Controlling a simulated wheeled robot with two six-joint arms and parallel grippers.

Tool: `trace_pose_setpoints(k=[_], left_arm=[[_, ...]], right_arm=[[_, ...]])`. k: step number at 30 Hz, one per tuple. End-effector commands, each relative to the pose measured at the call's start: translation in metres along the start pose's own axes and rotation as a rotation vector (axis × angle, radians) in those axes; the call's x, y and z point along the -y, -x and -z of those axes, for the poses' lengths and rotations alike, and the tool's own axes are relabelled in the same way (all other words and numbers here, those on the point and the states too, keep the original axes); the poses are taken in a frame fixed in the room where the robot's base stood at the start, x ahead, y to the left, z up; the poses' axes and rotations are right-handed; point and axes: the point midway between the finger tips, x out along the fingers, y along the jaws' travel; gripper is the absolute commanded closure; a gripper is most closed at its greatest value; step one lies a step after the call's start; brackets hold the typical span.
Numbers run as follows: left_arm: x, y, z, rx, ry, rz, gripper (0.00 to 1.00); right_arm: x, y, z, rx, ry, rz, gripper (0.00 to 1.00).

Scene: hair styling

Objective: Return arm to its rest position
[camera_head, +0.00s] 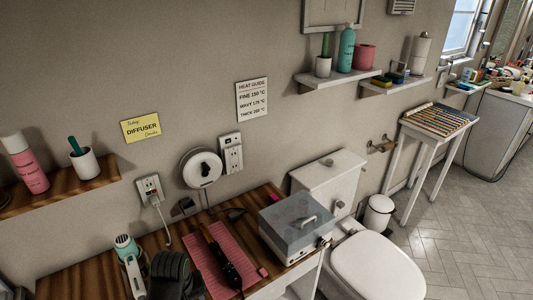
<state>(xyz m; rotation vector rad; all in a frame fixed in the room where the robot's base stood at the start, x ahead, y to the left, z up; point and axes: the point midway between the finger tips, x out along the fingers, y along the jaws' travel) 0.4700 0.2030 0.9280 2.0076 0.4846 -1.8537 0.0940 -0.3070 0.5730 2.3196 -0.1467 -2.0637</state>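On the wooden counter (78,284) at the bottom, a white and teal hair dryer (130,262) stands at the left. A dark rounded object (174,274) is beside it, cut by the bottom edge; I cannot tell what it is. A black styling iron (224,258) with an orange part lies on a pink mat (204,264). A box with a clear grey lid (296,222) sits at the counter's right end.
A wooden shelf (103,178) at left holds a pink bottle (27,165) and a white cup (85,163). A round wall unit (201,168), outlets (150,188) and a yellow note (140,127) are on the wall. A toilet (375,267) stands right of the counter.

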Motion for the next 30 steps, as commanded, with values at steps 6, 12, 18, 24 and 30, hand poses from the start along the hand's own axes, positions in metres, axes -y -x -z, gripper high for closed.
trace_pose_setpoints(k=[6,12,18,24,30], left_arm=[[0.067,-0.006,-0.038,-0.070,-0.087,0.002,0.48],[0.131,0.010,-0.083,-0.160,-0.221,0.024,0.48],[0.166,0.033,-0.114,-0.218,-0.326,0.047,0.48],[0.188,0.054,-0.137,-0.256,-0.409,0.070,0.48],[0.199,0.056,-0.147,-0.275,-0.465,0.083,0.48]], right_arm=[[-0.001,0.001,-0.008,0.012,-0.001,-0.001,0.52],[-0.001,0.001,-0.011,0.016,-0.001,-0.001,0.52],[-0.001,0.001,-0.010,0.016,-0.001,-0.001,0.52],[-0.001,0.001,-0.010,0.015,-0.001,-0.001,0.52],[0.000,-0.003,-0.008,0.012,-0.001,-0.001,0.52]])
